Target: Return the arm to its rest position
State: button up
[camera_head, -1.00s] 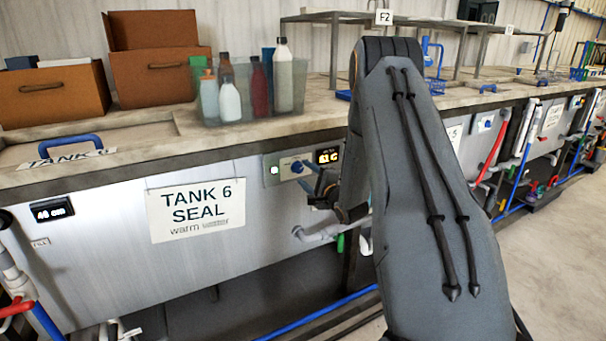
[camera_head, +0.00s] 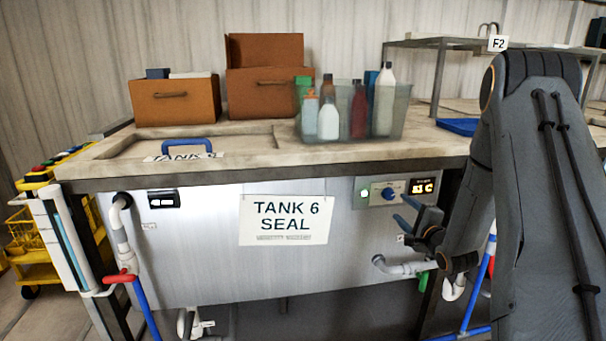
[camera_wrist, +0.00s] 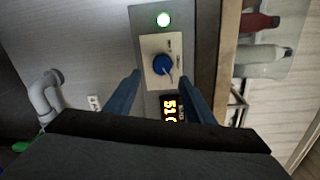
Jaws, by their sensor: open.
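My gripper (camera_head: 407,212) is in front of the control panel of Tank 6, its blue fingers apart and nothing between them. In the wrist view the gripper (camera_wrist: 160,95) shows its two blue fingers spread, with the blue knob (camera_wrist: 162,65) beyond and between them. The knob also shows in the head view (camera_head: 389,194), left of a lit display (camera_head: 422,187). My arm (camera_head: 545,190) is bent, rising on the right and folding down toward the tank front. I cannot tell the exact gap between the fingertips and the panel.
The Tank 6 front (camera_head: 215,265) spans the middle, with a bench top (camera_head: 240,165) above it. A clear bin of bottles (camera_head: 345,132) and two brown boxes (camera_head: 175,100) stand on the bench. A white pipe (camera_head: 400,267) juts out below the gripper. A yellow cart (camera_head: 30,240) stands at the left.

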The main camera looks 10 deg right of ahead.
jog(key=s+a+n+g+h, duration=0.2)
jog(key=s+a+n+g, duration=0.75)
jog(key=a, duration=0.25)
jog(key=s+a+n+g, duration=0.4)
jog(key=s+a+n, duration=0.1)
jog(key=s, duration=0.9)
jog(key=s+a+n+g+y, duration=0.1)
jog(key=s+a+n+g, duration=0.2)
jog(key=s, duration=1)
jog(key=a+n, duration=0.3)
jog(key=a, duration=0.1)
jog(key=shift+s+r+g, duration=0.35)
jog(key=shift+s+r, duration=0.05)
